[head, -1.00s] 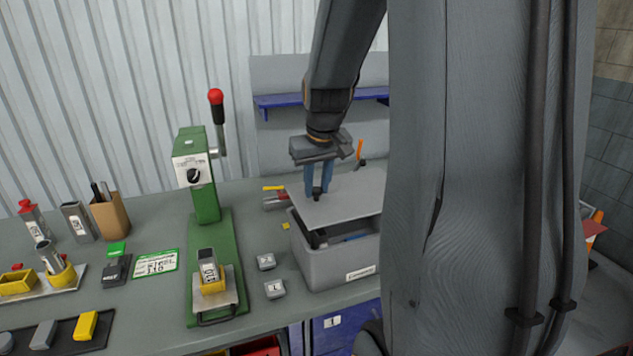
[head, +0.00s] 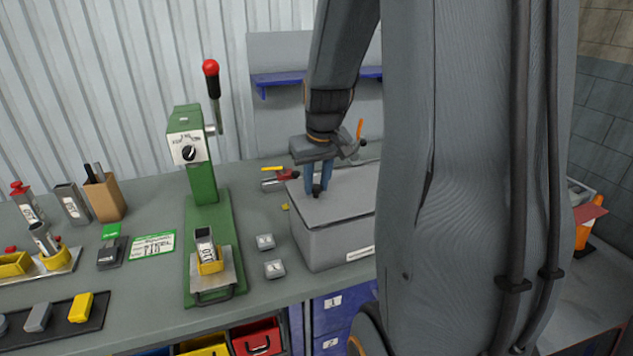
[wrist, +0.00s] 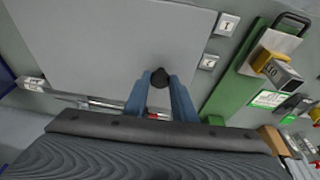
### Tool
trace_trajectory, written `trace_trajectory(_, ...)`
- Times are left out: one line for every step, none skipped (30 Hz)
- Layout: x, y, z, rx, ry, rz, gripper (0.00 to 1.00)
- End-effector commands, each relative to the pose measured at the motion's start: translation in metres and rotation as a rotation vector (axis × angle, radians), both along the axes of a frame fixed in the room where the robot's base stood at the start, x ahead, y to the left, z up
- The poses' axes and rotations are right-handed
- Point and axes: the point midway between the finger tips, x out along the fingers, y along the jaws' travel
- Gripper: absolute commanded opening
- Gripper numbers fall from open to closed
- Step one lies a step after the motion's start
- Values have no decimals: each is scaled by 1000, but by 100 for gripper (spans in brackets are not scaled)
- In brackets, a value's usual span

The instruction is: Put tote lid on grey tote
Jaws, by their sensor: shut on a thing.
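The tote lid (head: 345,196) is a flat grey panel. In the head view it lies across the top of the grey tote (head: 330,248), level with its rim as far as I can see; my arm hides the right part of both. My gripper (head: 318,190) points down at the lid's left part, with its blue fingers shut on the lid's dark knob. In the wrist view the lid (wrist: 110,45) fills the upper left, and the fingers of my gripper (wrist: 160,82) close around the black knob. The tote's inside is not visible.
A green press (head: 203,180) with a red-knobbed lever stands left of the tote. Two small grey blocks (head: 270,256) lie between them. A clamp-like tool (head: 280,178) lies behind the tote's left corner. Coloured drawers (head: 255,338) are below the table edge.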

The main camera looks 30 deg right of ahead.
Motion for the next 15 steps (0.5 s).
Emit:
trace_trajectory(0,0,0,0,-1,0,0)
trace_trajectory(0,0,0,0,-1,0,0)
trace_trajectory(0,0,0,0,-1,0,0)
trace_trajectory(0,0,0,0,-1,0,0)
trace_trajectory(0,0,0,0,-1,0,0)
trace_trajectory(0,0,-1,0,-1,0,0)
trace_trajectory(0,0,-1,0,-1,0,0)
trace_trajectory(0,0,-1,0,-1,0,0)
trace_trajectory(0,0,-2,0,-1,0,0)
trace_trajectory(0,0,-2,0,-1,0,0)
trace_trajectory(0,0,-3,0,-1,0,0)
trace_trajectory(0,0,-3,0,-1,0,0)
trace_trajectory(0,0,-4,0,-1,0,0)
trace_trajectory(0,0,-4,0,-1,0,0)
trace_trajectory(0,0,-5,0,-1,0,0)
